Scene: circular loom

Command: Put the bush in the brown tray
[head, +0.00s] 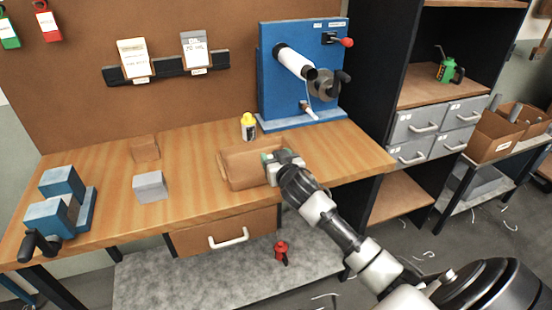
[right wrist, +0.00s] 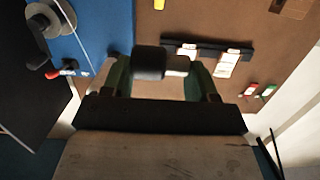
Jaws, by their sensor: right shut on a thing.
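The brown tray (head: 235,176) lies on the wooden bench, left of the blue machine's base. My right gripper (head: 270,160) is at the right part of the tray in the head view, and its wrist covers the tray's right end. In the right wrist view, my right gripper's fingers (right wrist: 158,78) are closed around a small dark cylinder with a pale end, the bush (right wrist: 149,62). The bush is hard to make out in the head view. Whether it touches the tray cannot be told. My left gripper is not in view.
A yellow-capped bottle (head: 248,127) stands just behind the tray. The blue machine (head: 290,70) is behind it to the right. A grey block (head: 150,186), a brown block (head: 145,148) and a blue vise (head: 62,205) stand to the left. Bench between tray and grey block is clear.

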